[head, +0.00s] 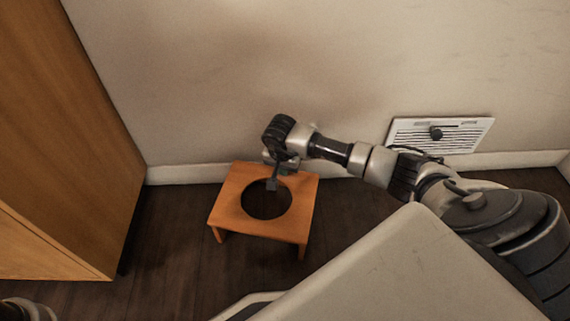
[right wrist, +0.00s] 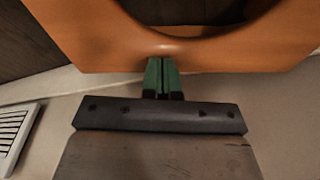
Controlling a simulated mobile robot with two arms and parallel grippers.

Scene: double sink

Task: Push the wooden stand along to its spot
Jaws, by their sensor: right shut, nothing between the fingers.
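The wooden stand (head: 238,207) is a low orange-brown stool with a round hole in its top. It stands upright on the dark floor in the head view, close to the wall. My right gripper (head: 271,186) is at the stand's far side, over the edge of the hole in the head view. In the right wrist view the shut, empty fingers (right wrist: 163,76) point at the edge of the stand (right wrist: 100,38); whether they touch it I cannot tell. My left gripper is not clearly seen; only a bit of my left arm shows at the bottom left corner.
A tall wooden cabinet (head: 65,130) stands at the left, with a strip of bare floor (head: 170,225) between it and the stand. The pale wall (head: 230,80) with a white baseboard runs behind. A white vent (head: 462,135) is on the wall at the right.

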